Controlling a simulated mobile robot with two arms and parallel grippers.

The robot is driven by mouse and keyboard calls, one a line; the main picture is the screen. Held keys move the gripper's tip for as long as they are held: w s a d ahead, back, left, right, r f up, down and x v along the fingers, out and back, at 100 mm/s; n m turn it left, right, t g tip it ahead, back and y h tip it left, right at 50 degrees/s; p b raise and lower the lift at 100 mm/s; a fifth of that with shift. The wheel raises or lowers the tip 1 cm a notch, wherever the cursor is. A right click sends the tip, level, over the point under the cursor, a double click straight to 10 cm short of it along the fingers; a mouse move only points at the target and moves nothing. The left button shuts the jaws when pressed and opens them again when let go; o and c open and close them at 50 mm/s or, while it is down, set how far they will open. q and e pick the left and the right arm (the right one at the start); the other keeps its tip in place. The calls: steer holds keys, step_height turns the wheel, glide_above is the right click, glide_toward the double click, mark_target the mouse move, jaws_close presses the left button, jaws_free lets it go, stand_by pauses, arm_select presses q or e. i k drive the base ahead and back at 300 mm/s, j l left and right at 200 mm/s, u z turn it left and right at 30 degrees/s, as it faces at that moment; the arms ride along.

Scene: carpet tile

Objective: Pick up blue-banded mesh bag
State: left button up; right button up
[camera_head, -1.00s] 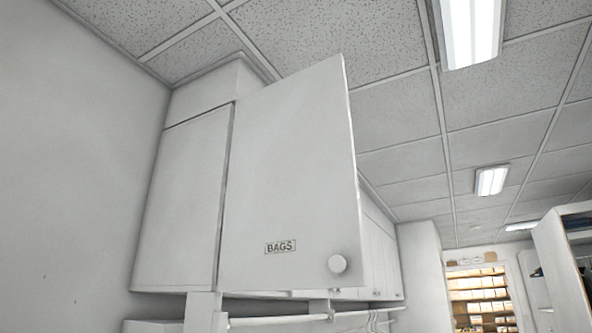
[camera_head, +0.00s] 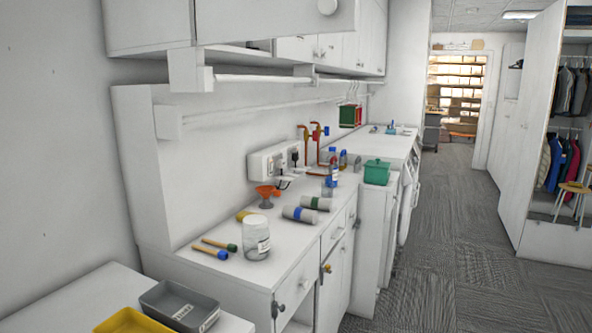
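No gripper shows in the head view. On the white counter (camera_head: 285,240) lies a grey roll with a blue band (camera_head: 306,215), which may be the blue-banded mesh bag; its mesh is too small to make out. A similar grey roll with a green band (camera_head: 310,202) lies just behind it. Both lie on their sides near the counter's middle.
A clear jar (camera_head: 256,240), an orange funnel (camera_head: 267,195) and two wooden-handled tools (camera_head: 212,251) share the counter. A green box (camera_head: 376,171) stands further back. Grey (camera_head: 172,305) and yellow (camera_head: 130,322) trays are front left. Carpet floor is clear at right.

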mark_target(301, 213)
steer(key=i+l+z, duration=0.15)
steer(key=i+l, duration=1.05)
